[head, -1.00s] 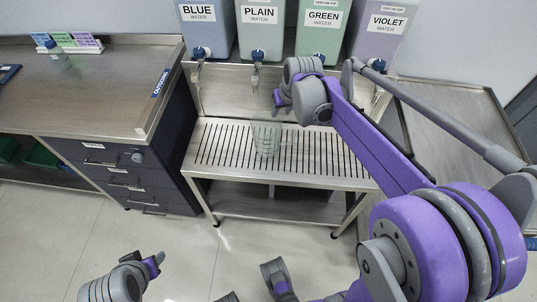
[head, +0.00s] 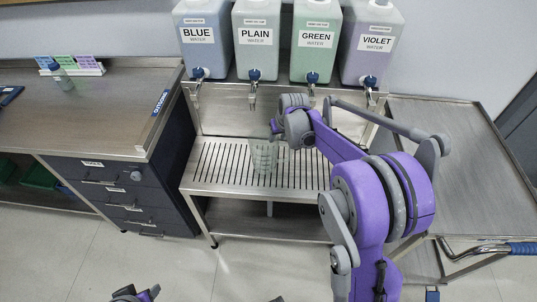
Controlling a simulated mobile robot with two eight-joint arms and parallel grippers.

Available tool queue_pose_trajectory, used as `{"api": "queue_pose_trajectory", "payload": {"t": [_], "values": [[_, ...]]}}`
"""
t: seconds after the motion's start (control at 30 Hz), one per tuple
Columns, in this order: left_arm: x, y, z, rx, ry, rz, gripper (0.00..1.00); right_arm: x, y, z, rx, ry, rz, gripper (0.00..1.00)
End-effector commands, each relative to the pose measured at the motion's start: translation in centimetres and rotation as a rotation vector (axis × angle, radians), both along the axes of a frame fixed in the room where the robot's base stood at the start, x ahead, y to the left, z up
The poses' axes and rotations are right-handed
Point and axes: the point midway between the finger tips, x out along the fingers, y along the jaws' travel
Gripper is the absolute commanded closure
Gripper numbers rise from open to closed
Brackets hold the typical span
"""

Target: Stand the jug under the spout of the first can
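The clear jug (head: 263,157) stands upright on the slatted steel drip shelf (head: 212,182), below and slightly right of the PLAIN can's spout (head: 253,98). The first can from the left is the BLUE water can (head: 202,42); its spout (head: 196,96) hangs left of the jug, over the shelf's left part. My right gripper (head: 275,131) is at the jug's upper right side. Its fingers are small and partly hidden, so I cannot tell whether they grip the jug. My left gripper (head: 148,294) shows only in part at the bottom edge.
The GREEN can (head: 316,45) and VIOLET can (head: 371,45) stand to the right. A counter (head: 100,115) with drawers adjoins the shelf's left side; a steel cart (head: 460,160) stands right. The shelf left of the jug is clear.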

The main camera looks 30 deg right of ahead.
Motion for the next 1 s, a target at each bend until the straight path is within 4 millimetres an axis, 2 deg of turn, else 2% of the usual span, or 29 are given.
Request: {"api": "queue_pose_trajectory", "payload": {"t": [0.03,0.17,0.43,0.67,1.0], "values": [[0.0,0.0,-0.1,0.000,0.000,0.000,0.50,0.3,-0.2,-0.8,0.000,0.000,0.000,0.61],[0.0,0.0,-0.1,0.000,0.000,0.000,0.50,0.9,-0.1,-2.1,0.000,0.000,0.000,0.61],[0.0,0.0,-0.1,0.000,0.000,0.000,0.50,1.0,-0.1,-2.4,0.000,0.000,0.000,0.61],[0.0,0.0,-0.1,0.000,0.000,0.000,0.50,1.0,-0.1,-2.3,0.000,0.000,0.000,1.00],[0.0,0.0,-0.1,0.000,0.000,0.000,0.50,1.0,-0.1,-2.3,0.000,0.000,0.000,1.00]]}}
